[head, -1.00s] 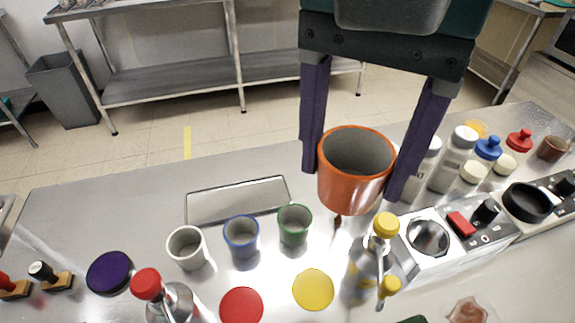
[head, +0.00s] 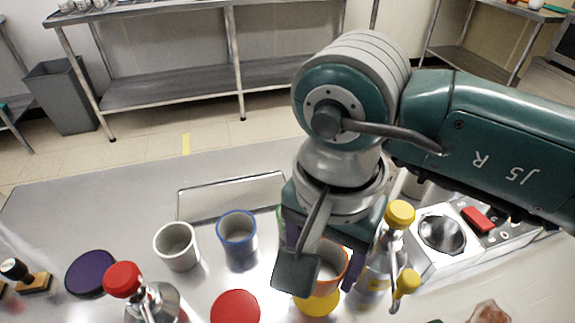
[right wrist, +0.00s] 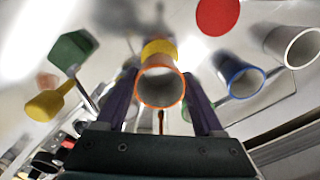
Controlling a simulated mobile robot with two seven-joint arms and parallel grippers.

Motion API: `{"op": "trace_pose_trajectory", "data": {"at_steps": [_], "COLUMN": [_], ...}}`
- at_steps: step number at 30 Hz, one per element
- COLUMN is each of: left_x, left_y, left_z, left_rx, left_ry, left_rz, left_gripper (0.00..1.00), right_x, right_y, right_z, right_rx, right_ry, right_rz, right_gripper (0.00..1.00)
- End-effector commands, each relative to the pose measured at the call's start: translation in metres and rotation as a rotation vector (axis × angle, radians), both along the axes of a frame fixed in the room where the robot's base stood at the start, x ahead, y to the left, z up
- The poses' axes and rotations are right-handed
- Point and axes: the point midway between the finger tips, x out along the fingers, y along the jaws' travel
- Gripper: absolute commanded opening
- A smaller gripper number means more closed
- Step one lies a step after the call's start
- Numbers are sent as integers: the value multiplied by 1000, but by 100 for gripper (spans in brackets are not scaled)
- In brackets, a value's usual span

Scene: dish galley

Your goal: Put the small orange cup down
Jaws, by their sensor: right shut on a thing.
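The small orange cup (head: 330,268) is upright at the yellow disc (head: 318,304), mostly hidden by my right arm in the head view. My right gripper (head: 312,262) is shut on it, with one purple finger on each side. In the right wrist view the orange cup (right wrist: 160,88) sits between the fingers of my right gripper (right wrist: 161,95), and the yellow disc (right wrist: 158,48) shows just beyond its rim. I cannot tell whether the cup touches the disc. My left gripper is not in view.
A white cup (head: 177,247) and a blue cup (head: 238,233) stand to the left; a green cup is mostly hidden behind my gripper. A red disc (head: 236,307) lies left of the yellow one. A yellow-capped bottle (head: 376,262) stands close on the right.

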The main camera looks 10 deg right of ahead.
Motion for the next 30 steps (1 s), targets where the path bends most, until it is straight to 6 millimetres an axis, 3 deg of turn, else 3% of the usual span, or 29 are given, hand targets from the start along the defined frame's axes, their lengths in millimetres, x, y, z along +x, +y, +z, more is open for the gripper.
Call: {"op": "trace_pose_trajectory", "data": {"at_steps": [9,21,22,30], "left_x": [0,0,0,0], "left_y": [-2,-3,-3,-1], "left_z": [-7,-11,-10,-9], "left_rx": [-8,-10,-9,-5], "left_ry": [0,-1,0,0], "left_rz": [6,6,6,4], "left_gripper": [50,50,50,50], "right_x": [0,0,0,0], "right_y": [0,0,0,0], "right_z": [-39,-45,-43,-43], "right_rx": [0,0,0,0], "right_ry": [1,-1,-1,0], "right_rz": [0,1,1,0], "right_gripper": [11,11,73,99]}}
